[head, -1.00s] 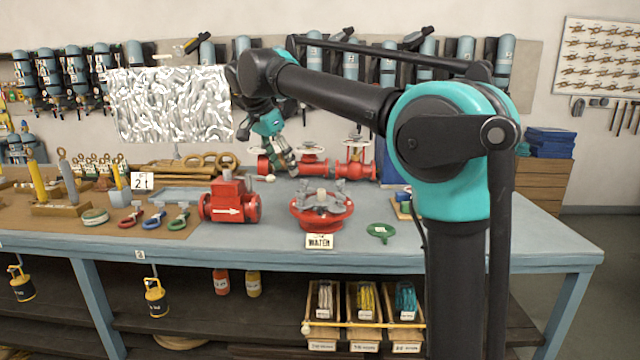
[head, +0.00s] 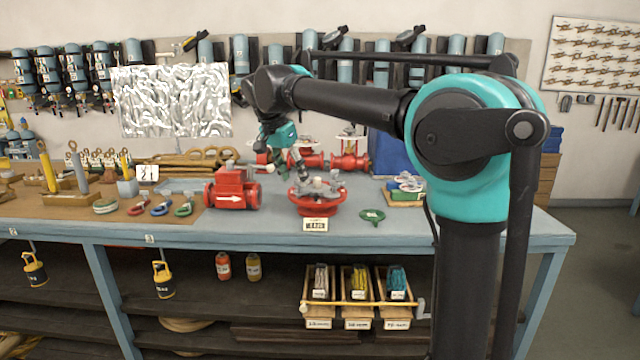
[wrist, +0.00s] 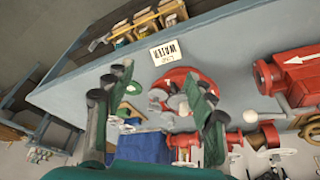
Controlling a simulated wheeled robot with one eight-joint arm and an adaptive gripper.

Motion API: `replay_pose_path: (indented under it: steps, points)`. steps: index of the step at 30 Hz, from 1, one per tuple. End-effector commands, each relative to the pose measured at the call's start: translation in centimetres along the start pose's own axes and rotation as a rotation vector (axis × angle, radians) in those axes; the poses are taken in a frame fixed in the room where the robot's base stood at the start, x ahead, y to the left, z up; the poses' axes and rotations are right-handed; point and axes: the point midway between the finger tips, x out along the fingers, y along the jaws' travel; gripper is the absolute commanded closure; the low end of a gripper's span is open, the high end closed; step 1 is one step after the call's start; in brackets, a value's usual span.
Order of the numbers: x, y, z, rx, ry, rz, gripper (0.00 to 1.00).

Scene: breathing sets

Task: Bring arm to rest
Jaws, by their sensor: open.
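My gripper (head: 301,170) hangs from my bent arm, pointing down over the workbench (head: 400,235). In the head view it appears just above and behind the round red flange (head: 305,203). In the wrist view my gripper (wrist: 155,85) shows two dark green fingers spread wide with nothing held between them. The red flange (wrist: 178,80) lies beyond the gap between the fingers, partly hidden by the right finger. Whether the fingers touch it cannot be told.
A red valve body (head: 232,190) with a white arrow stands left of the flange. Red piping (head: 348,163) stands behind. A WATER label (wrist: 165,53) sits at the bench's front.

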Motion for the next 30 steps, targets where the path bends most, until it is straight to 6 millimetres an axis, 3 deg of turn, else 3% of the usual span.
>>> replay_pose_path:
  steps: [8, 11, 14, 17, 21, 27, 30]
  points:
    - [6.7, 5.0, -0.9, -0.109, -0.041, -0.030, 0.45]
    - [10.2, 7.9, -0.9, -0.166, -0.056, -0.052, 0.45]
    - [14.6, 12.1, -0.3, -0.241, -0.069, -0.083, 0.45]
    - [19.3, 17.1, 1.1, -0.325, -0.074, -0.124, 0.45]
    - [25.1, 24.1, 4.5, -0.441, -0.060, -0.182, 0.45]
    - [30.5, 31.6, 10.1, -0.574, -0.015, -0.242, 0.45]
    - [31.9, 33.6, 12.0, -0.615, 0.005, -0.258, 0.45]
